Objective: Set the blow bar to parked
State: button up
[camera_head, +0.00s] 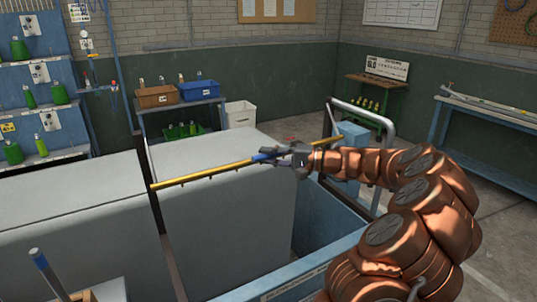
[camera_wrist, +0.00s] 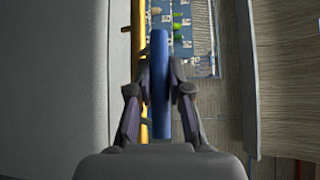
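The blow bar is a long yellow bar (camera_head: 210,174) with small nozzles beneath it. It spans the top of a large grey box-like body, from an upright post at the left to a grey tubular frame at the right. It also shows in the wrist view (camera_wrist: 137,45), running up the picture. A blue grip (camera_wrist: 160,60) sits beside the bar; its end shows in the head view (camera_head: 265,156). My gripper (camera_head: 283,153) is at this grip. In the wrist view its fingers (camera_wrist: 160,76) close in from both sides onto the blue grip. The gripper partly hides the bar.
The grey body (camera_head: 225,215) fills the space under the bar. A light-blue box (camera_head: 350,150) and the grey tubular frame (camera_head: 385,135) stand right of the gripper. A blue-edged bench (camera_head: 490,160) lies far right. Brown (camera_head: 157,96) and blue bins (camera_head: 199,90) stand behind.

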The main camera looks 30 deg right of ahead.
jog(key=shift+r, duration=0.1)
grip_shut()
jog(key=shift+r, duration=0.15)
jog(key=shift+s+r+b, duration=0.25)
jog(key=shift+r+b, duration=0.05)
jog(key=shift+b, duration=0.2)
notch_tip(320, 180, up, 7)
jog(key=s+b, duration=0.1)
jog(key=b, duration=0.1)
jog(key=shift+s+b, duration=0.25)
jog(key=shift+b, duration=0.05)
jog(key=shift+r, duration=0.25)
jog(key=shift+o, duration=1.9)
grip_release()
jog(key=shift+o, duration=1.1)
jog(key=shift+f, duration=0.15)
